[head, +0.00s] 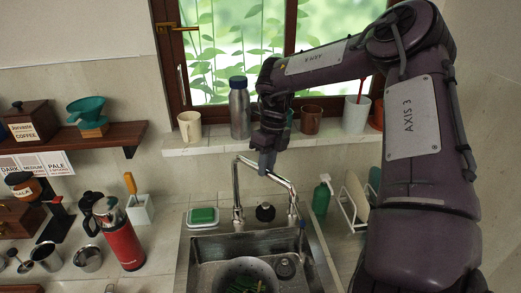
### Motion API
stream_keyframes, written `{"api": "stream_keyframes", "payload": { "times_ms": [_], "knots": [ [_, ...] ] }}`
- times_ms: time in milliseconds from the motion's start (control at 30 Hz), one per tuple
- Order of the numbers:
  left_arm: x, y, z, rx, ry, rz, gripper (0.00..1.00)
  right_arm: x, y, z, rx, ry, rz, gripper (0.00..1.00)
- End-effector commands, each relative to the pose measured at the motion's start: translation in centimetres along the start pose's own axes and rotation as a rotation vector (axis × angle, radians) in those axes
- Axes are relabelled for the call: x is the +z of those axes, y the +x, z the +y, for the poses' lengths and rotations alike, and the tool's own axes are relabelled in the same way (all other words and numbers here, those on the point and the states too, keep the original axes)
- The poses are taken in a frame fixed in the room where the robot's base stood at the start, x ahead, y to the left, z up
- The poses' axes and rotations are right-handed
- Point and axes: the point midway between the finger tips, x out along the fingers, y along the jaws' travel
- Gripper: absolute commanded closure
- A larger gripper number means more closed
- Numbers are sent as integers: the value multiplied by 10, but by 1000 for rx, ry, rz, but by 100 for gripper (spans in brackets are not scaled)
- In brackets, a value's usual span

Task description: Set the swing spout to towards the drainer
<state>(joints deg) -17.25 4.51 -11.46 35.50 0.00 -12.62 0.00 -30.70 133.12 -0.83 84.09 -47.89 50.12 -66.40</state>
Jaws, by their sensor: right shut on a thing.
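The chrome swing spout (281,182) rises from a post (237,190) behind the sink (205,250). It slants to the right, and its outer end turns down near the sink's right side. The drainer (350,203), a white rack with plates, stands right of the sink. My right gripper (265,165) reaches down from above and is shut on the upper part of the spout, between the post and the bend. The fingers hide a little of the spout. My left gripper is not in view.
A metal colander (246,276) holding greens sits in the sink. A green soap bottle (321,197) stands between sink and drainer. A steel bottle (239,108) and mugs line the windowsill behind my gripper. A red coffee press (123,242) stands at left.

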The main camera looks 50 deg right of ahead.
Motion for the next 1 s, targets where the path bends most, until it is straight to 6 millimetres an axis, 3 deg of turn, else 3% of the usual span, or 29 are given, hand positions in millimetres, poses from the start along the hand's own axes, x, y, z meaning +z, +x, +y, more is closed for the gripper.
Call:
{"api": "stream_keyframes", "payload": {
  "times_ms": [700,733,867,1000],
  "knots": [
    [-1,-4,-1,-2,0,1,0,2,-3,-11,-1,-82,14,100],
    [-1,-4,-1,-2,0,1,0,2,-3,-11,-1,-82,13,78],
    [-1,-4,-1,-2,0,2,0,2,-3,-11,-1,-82,14,61],
    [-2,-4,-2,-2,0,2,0,1,-2,-11,0,-81,15,59]
  ]
}}
